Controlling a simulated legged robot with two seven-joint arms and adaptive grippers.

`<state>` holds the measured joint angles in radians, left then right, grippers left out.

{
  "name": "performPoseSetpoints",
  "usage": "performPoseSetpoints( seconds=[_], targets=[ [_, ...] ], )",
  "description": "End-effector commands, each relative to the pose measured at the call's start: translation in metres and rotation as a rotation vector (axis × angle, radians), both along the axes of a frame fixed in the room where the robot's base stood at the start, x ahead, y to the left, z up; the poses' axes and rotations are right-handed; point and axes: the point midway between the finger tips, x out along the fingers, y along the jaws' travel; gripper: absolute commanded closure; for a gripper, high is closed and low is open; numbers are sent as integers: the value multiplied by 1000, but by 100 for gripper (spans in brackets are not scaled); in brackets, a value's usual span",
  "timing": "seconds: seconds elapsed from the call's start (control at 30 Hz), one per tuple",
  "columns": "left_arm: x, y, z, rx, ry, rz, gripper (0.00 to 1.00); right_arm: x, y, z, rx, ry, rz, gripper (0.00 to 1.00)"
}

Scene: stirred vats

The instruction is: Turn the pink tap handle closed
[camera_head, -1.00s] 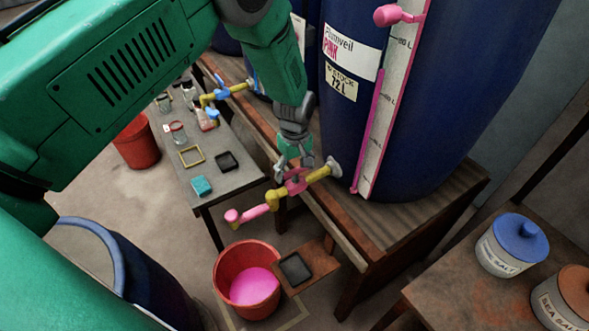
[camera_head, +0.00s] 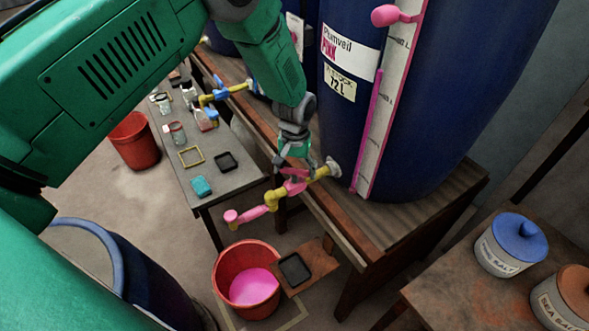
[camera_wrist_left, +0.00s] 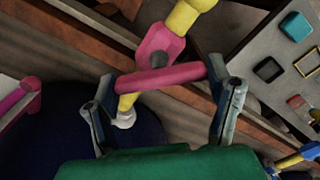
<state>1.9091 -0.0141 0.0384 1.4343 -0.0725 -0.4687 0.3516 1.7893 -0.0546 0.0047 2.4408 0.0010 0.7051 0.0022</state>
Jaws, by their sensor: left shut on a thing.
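The pink tap handle (camera_head: 294,187) sits on top of a yellow-and-pink tap (camera_head: 270,197) that sticks out from the dark blue vat (camera_head: 349,128). In the left wrist view the handle (camera_wrist_left: 160,78) is a pink bar lying crosswise between the two fingers. My left gripper (camera_head: 295,168) comes down on the handle from above and is shut on it, one finger at each end of the bar. It also shows in the left wrist view (camera_wrist_left: 163,100). The pink spout (camera_head: 231,216) hangs out over the floor side; I see no stream below it. My right gripper is not in view.
A red bucket (camera_head: 222,268) with pink liquid stands below the tap, beside a small shelf with a black tray (camera_head: 294,269). The wooden bench (camera_head: 428,207) carries the vat. A grey table (camera_head: 233,184) with small items is behind. Lidded jars (camera_head: 511,246) stand at right.

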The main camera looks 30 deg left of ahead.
Motion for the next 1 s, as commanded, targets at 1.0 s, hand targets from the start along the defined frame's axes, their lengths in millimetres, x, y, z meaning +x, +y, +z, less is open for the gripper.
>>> performPoseSetpoints(
  seconds=[1.0],
  targets=[
    [-8, 1, -5, -8, 18, -768, 55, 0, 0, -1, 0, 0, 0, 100]
  ],
)
